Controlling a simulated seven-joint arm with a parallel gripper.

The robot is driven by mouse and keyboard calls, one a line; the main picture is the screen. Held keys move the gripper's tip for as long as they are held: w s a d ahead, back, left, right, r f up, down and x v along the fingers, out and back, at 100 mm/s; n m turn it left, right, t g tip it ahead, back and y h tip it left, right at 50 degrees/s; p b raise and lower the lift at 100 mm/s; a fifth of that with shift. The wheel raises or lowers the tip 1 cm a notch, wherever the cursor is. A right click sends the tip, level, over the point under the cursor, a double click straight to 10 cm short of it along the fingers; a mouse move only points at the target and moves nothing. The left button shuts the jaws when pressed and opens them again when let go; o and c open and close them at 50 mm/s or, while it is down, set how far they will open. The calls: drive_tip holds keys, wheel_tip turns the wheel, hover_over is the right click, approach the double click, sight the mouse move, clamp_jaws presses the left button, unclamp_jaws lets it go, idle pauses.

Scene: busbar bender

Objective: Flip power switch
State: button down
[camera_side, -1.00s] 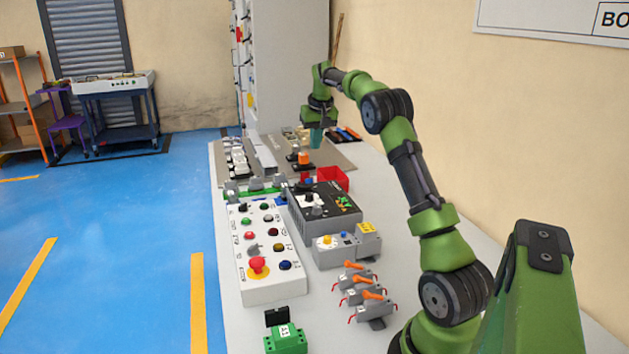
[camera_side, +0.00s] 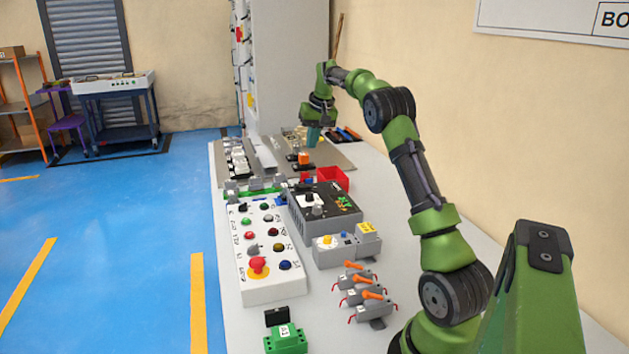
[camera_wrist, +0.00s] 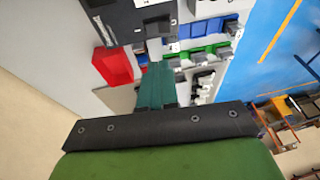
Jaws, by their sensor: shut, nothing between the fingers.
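My gripper (camera_side: 312,138) is shut and empty over the far end of the bench. Its teal fingers (camera_wrist: 157,85) are together in the wrist view. Below and just left of it in the side view is a small device with an orange block (camera_side: 304,158). A dark grey control box (camera_side: 325,207) with a black knob on a white plate stands nearer, apart from the gripper; part of it shows in the wrist view (camera_wrist: 125,22). A white button panel (camera_side: 265,250) carries coloured buttons, selector knobs and a red mushroom button. I cannot tell which control is the power switch.
A red bin (camera_side: 332,179) stands behind the control box and shows in the wrist view (camera_wrist: 112,66). Nearer are a grey module (camera_side: 335,250), orange-levered connectors (camera_side: 366,296) and a green block (camera_side: 285,338). A tall pale cabinet (camera_side: 288,65) stands beyond the bench.

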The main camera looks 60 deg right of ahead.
approach(299, 186)
drive_tip(key=x, duration=0.2)
drive_tip(key=d+x, duration=0.1)
drive_tip(key=x, duration=0.2)
drive_tip(key=shift+w+a+f, duration=0.2)
drive_tip(key=shift+w+f, duration=0.05)
drive_tip(key=shift+f, duration=0.35)
drive_tip(key=shift+w+a+f+g+h, duration=0.35)
drive_tip(key=shift+f+g+h, duration=0.1)
drive_tip(key=shift+g+h, duration=0.05)
drive_tip(key=shift+s+d, duration=0.15)
drive_tip(key=shift+s+d+r, duration=0.1)
